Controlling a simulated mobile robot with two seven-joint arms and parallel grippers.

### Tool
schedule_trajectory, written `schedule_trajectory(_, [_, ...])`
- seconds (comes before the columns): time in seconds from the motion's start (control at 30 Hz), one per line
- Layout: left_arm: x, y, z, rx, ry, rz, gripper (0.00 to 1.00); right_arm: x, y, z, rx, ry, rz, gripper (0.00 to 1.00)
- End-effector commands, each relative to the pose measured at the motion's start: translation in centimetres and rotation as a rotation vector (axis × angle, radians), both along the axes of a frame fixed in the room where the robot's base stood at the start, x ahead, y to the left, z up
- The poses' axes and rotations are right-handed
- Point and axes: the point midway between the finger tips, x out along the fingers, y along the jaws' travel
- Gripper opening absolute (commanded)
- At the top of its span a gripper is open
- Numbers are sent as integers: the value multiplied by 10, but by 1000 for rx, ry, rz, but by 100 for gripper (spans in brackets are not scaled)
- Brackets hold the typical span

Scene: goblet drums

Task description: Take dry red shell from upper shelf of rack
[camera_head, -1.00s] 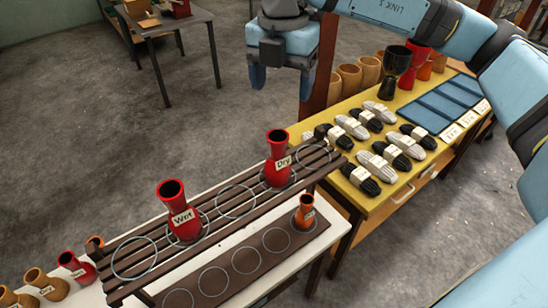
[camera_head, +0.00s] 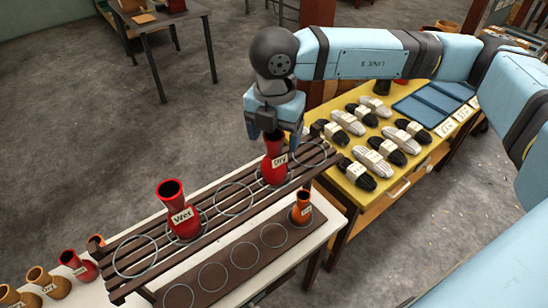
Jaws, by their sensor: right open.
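The red shell labelled Dry (camera_head: 273,165) stands upright on the upper shelf of the dark slatted rack (camera_head: 150,238), inside a pale ring near its right end. My right gripper (camera_head: 273,133) is open and points down over this shell. Its fingers are at the height of the shell's rim, which they partly hide. I cannot tell whether they touch it. A second red shell, labelled Wet (camera_head: 178,209), stands on the same shelf to the left. My left gripper is not in view.
An orange shell (camera_head: 301,208) stands on the rack's lower shelf. More small shells (camera_head: 50,283) stand at the lower left. Several rack rings are empty.

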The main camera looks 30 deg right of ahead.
Motion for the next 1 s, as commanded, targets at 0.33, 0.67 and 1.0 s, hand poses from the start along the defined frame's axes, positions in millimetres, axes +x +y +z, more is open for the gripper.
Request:
schedule_trajectory(0.33, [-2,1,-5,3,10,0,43,0,0,0,0,0,0,17])
schedule_trajectory(0.67, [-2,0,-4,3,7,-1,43,0,0,2,1,-1,0,7])
schedule_trajectory(1.0, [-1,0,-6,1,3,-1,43,1,0,44,2,-6,-1,7])
